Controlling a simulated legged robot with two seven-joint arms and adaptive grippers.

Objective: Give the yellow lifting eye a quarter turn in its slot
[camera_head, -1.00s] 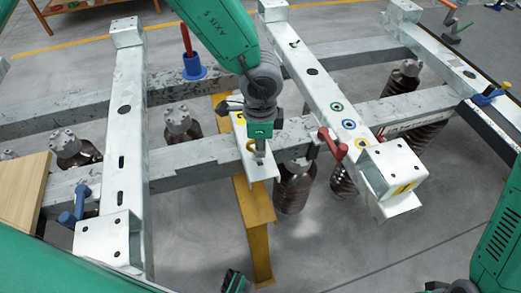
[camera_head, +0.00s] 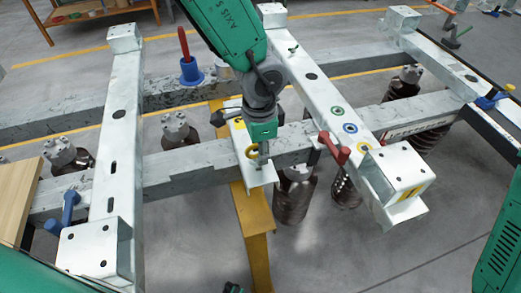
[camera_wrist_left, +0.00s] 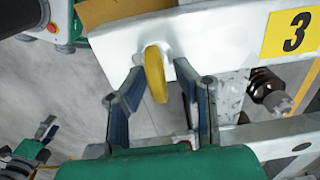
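The yellow lifting eye (camera_head: 252,152) stands in a slot in a white plate near the middle of the head view. In the left wrist view the eye (camera_wrist_left: 156,75) is a yellow ring seen nearly edge-on. My left gripper (camera_wrist_left: 161,68) is open, with one blue-padded finger on each side of the eye. I see gaps between the fingers and the ring. In the head view my left gripper (camera_head: 262,155) points down at the plate, beside the eye. A dark gripper (camera_wrist_left: 44,130), probably my right one, shows small at the lower left of the wrist view; its opening is unclear.
A red handle (camera_head: 334,149) stands on the grey frame to the right. A blue holder with a red tool (camera_head: 190,70) is behind.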

